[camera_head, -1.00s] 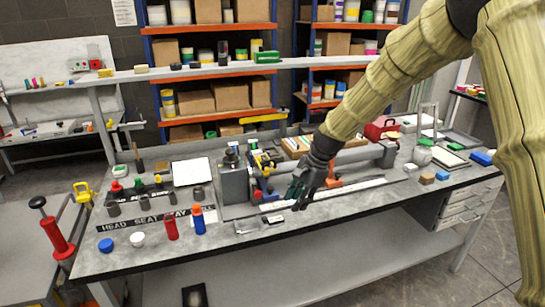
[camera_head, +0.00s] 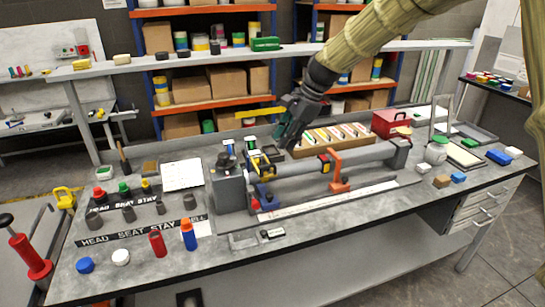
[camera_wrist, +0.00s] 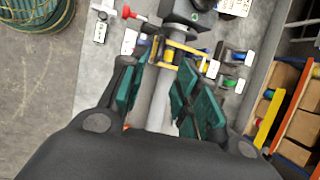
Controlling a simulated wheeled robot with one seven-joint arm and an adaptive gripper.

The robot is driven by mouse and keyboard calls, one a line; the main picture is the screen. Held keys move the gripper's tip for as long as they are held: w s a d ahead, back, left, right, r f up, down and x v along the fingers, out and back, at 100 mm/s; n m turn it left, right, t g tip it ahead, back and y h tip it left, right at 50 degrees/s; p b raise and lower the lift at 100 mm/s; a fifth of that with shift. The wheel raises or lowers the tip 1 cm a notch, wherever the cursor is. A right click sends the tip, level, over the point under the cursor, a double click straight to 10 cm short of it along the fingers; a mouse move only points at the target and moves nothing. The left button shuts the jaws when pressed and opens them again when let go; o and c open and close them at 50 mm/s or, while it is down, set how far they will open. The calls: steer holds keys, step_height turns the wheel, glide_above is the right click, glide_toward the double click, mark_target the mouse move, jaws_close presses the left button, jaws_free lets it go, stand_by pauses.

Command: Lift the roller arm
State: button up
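A grey tube (camera_head: 310,168) lies in a bench fixture with a grey block (camera_head: 228,185) at its left end. A yellow bracket (camera_head: 262,163), which may be the roller arm, sits by the tube next to that block. In the wrist view the yellow bracket (camera_wrist: 182,50) crosses the tube (camera_wrist: 160,100) beyond my fingertips. My gripper (camera_head: 287,135) is above and behind the tube, right of the bracket. In the wrist view my gripper (camera_wrist: 160,85) has its green fingers apart, with the tube visible between them and nothing held.
An orange clamp (camera_head: 338,172) stands on the tube to the right. A wooden tray (camera_head: 335,142) and a red case (camera_head: 390,122) are behind it. Red (camera_head: 158,243) and blue (camera_head: 188,234) bottles stand in front. A long yellow bar (camera_head: 258,113) is at the back.

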mark_target(272, 165)
steer(key=p+x, duration=0.2)
steer(key=x, duration=0.7)
steer(key=shift+f, duration=0.15)
jaws_close()
